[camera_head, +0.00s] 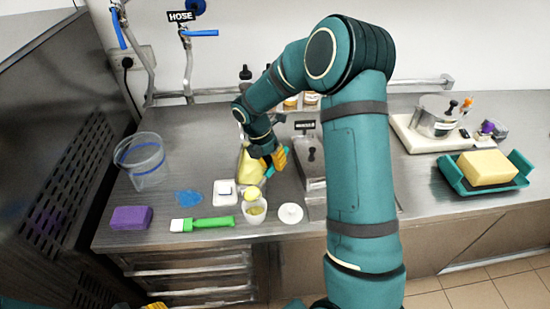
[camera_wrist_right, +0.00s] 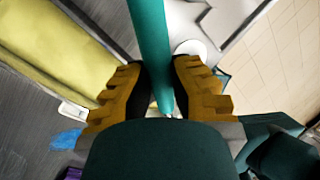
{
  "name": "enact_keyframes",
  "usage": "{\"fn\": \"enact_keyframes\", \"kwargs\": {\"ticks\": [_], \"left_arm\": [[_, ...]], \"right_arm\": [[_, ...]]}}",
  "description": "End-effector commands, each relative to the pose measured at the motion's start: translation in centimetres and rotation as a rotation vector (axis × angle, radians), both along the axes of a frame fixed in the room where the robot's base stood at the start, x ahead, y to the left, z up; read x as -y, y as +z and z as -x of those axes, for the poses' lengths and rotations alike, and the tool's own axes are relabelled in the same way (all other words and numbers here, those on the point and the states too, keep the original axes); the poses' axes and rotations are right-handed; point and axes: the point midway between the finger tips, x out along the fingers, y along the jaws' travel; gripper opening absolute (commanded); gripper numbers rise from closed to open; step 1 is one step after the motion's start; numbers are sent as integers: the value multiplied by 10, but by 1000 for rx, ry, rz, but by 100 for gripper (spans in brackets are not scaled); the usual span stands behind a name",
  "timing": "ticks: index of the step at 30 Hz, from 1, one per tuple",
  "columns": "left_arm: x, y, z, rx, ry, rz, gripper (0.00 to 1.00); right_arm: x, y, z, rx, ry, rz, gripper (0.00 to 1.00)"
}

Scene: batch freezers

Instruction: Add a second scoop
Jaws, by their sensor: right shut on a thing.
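My right gripper (camera_head: 275,158) is shut on the teal handle (camera_wrist_right: 150,45) of a tool, which runs between its two yellow fingers in the right wrist view. The tool's head is not clear. The gripper is over a tub of pale yellow ice cream (camera_head: 250,166), which also shows large at the left of the wrist view (camera_wrist_right: 60,35). A white cup (camera_head: 255,217) with yellow content stands in front of the tub. A round yellow ball (camera_head: 252,194) shows at its back rim; I cannot tell if it touches. Of my left gripper only a yellow tip (camera_head: 155,306) shows.
A white disc (camera_head: 290,213) lies right of the cup. A white tray (camera_head: 225,193), green-handled spatula (camera_head: 205,224), blue patch (camera_head: 188,198), purple sponge (camera_head: 131,217) and clear bucket (camera_head: 142,163) are to the left. A metal lidded container (camera_head: 312,175) stands close right of the gripper.

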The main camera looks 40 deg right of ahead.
Motion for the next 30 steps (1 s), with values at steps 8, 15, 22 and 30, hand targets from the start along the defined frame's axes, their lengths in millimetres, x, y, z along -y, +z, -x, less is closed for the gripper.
{"fn": "enact_keyframes", "kwargs": {"ticks": [8, 15, 22, 30], "left_arm": [[-1, 26, 1, 0, -1, 4, 45], [-2, 47, 2, 0, -2, 8, 45], [-2, 58, 1, -1, -4, 8, 45], [-2, 39, 1, 0, -2, 8, 45]], "right_arm": [[-2, 0, -5, -213, 1, 79, 0], [-3, -3, -8, -346, 2, 132, 0], [-5, -9, -12, -540, 1, 206, 0], [-6, -21, -15, -812, 0, 310, 0]]}}
